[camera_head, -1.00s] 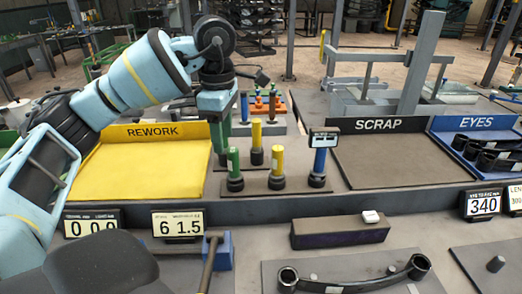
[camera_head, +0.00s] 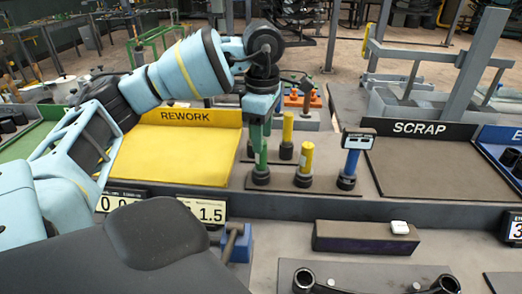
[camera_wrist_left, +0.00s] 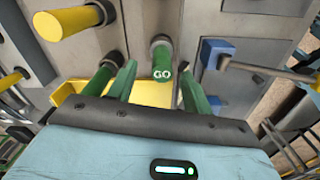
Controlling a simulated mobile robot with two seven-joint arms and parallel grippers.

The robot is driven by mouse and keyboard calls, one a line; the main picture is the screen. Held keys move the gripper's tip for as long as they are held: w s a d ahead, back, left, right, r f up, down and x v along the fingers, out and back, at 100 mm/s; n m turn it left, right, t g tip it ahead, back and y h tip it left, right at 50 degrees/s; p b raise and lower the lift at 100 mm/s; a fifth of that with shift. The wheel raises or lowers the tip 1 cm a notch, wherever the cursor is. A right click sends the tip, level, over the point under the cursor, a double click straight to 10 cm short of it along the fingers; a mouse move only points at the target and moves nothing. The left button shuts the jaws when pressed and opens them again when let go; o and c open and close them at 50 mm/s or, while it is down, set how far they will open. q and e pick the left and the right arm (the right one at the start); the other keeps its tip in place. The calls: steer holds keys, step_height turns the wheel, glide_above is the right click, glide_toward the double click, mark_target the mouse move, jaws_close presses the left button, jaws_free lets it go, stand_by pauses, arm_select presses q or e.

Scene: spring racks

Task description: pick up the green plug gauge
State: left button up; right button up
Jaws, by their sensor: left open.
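In the left wrist view, a green gauge marked GO (camera_wrist_left: 162,58) shows between the two green fingers of my left gripper (camera_wrist_left: 157,70). I cannot tell whether they touch it. Another green cylinder (camera_wrist_left: 99,79) lies just outside the left finger. My right gripper is not in view.
Yellow gauges (camera_head: 304,160) and a blue gauge with a display (camera_head: 348,172) stand close to the right. The yellow REWORK tray (camera_head: 170,158) is at left, the SCRAP tray (camera_head: 415,170) at right. A dark purple block (camera_head: 350,238) lies in front.

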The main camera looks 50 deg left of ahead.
mark_target(261, 162)
arm_select(q)
steer(key=f, duration=0.4)
steer(key=shift+s+f, duration=0.1)
steer(key=shift+s, duration=0.1)
jaws_close()
